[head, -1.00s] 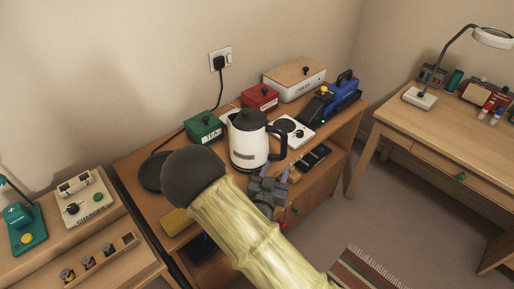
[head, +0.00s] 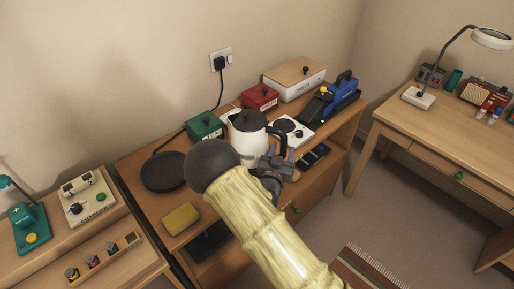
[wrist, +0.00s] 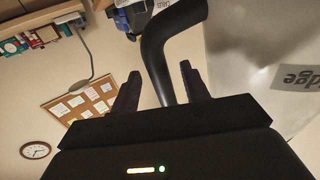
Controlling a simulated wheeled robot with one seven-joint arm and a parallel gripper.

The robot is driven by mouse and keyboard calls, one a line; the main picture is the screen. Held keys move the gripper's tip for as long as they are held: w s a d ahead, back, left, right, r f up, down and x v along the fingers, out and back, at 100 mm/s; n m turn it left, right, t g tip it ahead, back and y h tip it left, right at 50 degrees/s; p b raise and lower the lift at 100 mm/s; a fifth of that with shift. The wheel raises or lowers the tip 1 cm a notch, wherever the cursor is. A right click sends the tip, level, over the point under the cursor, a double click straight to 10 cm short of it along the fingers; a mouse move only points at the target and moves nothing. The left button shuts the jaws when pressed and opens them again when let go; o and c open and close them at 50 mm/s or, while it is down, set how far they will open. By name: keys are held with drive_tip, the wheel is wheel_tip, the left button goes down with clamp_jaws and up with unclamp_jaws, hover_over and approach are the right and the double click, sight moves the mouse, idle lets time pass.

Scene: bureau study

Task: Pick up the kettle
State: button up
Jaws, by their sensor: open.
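The kettle (head: 243,143) is white with a black lid and a black handle. It stands upright on the wooden cabinet in the head view, its lower part hidden by my arm. My gripper (head: 278,162) is open at the kettle's handle side. In the wrist view the black handle (wrist: 158,58) runs down between the two fingers of my gripper (wrist: 160,85), and the pale kettle body (wrist: 245,60) is beyond the right finger. I cannot tell whether a finger touches the handle.
A dark pan (head: 163,172) and a yellow sponge (head: 181,219) lie left of the kettle. A green tin (head: 204,126), a red tin (head: 260,98) and a white hotplate (head: 292,130) stand close behind and right. Dark flat items (head: 313,155) lie at the front edge.

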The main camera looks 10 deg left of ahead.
drive_tip(key=shift+w+d, duration=0.15)
drive_tip(key=shift+w, duration=0.6)
clamp_jaws()
idle(1.1)
drive_tip(key=shift+w+r, duration=0.1)
drive_tip(key=shift+r, duration=0.05)
